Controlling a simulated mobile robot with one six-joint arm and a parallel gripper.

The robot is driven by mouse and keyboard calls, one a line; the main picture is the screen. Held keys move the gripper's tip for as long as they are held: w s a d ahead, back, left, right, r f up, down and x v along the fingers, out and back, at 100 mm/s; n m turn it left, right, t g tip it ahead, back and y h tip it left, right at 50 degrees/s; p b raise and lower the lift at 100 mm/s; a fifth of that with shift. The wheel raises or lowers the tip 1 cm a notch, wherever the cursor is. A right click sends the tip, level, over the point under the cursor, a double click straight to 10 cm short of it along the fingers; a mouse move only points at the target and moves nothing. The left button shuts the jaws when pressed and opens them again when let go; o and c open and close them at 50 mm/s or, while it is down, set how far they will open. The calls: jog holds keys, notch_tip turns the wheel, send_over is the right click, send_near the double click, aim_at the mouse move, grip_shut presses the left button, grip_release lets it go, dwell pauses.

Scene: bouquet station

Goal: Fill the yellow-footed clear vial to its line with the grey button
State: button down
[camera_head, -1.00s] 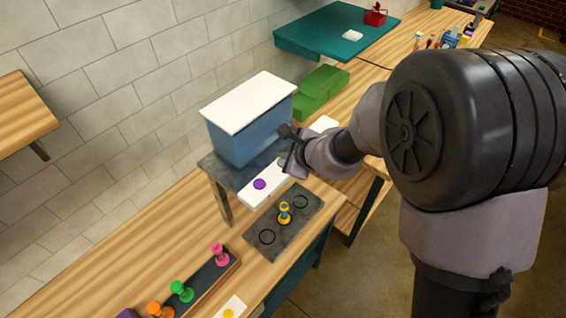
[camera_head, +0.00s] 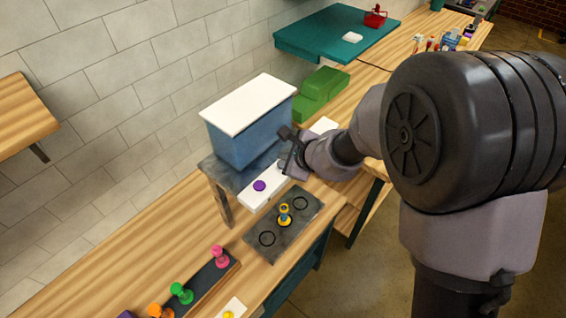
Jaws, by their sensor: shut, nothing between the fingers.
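The yellow-footed vial (camera_head: 284,214) stands upright on the middle ring of a dark grey plate (camera_head: 262,225). Its fill level and line are too small to make out. A white button strip (camera_head: 250,203) lies behind the plate and bears a purple button (camera_head: 260,185). I cannot see a grey button; my gripper and wrist cover part of the strip. My gripper (camera_head: 284,168) is shut and empty, low over the strip to the right of the purple button. I cannot tell whether it touches the strip.
A blue tank with a white lid (camera_head: 248,102) stands on a grey stand (camera_head: 222,192) behind the strip. Pink (camera_head: 218,256), green (camera_head: 181,293) and orange (camera_head: 158,311) pegs stand front left. A green box (camera_head: 320,95) is farther back. Bare wood lies left of the plate.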

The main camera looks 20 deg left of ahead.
jog(key=shift+f, duration=0.15)
dwell(0.6)
jog(key=shift+f+b, duration=0.3)
jog(key=shift+b, duration=0.4)
jog(key=shift+f+b, duration=0.55)
jog(key=shift+b, duration=0.2)
dwell(0.4)
jog(key=shift+r, duration=0.1)
jog(key=shift+r+p, duration=0.75)
jog(key=shift+r, duration=0.15)
jog(key=shift+r, duration=0.1)
notch_tip(320, 180, up, 5)
jog(key=p, duration=0.4)
dwell(0.8)
